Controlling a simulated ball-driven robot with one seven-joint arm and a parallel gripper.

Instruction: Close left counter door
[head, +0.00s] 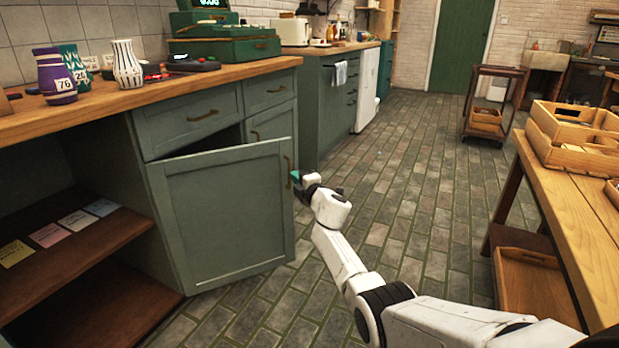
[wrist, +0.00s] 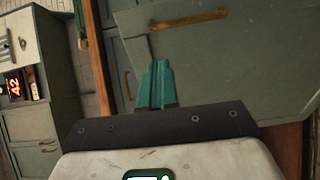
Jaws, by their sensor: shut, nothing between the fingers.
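The left counter door (head: 222,215) is a grey-green framed panel. It stands ajar, swung out from the counter, with a dark gap above its top edge. Its brass handle (head: 288,172) is upright near its free right edge. In the wrist view the door (wrist: 245,65) fills the right side, with its handle (wrist: 188,20) at the top. My gripper (head: 295,175) is at the door's free edge, close to the handle; I cannot tell whether it touches. Its teal fingers (wrist: 157,82) are shut together and empty.
The counter top (head: 140,92) holds vases (head: 127,63) and a green cash register (head: 222,40). Open shelves (head: 75,235) with coloured cards are left of the door. A wooden table (head: 570,215) with crates stands at right. The brick floor (head: 400,180) between is largely clear.

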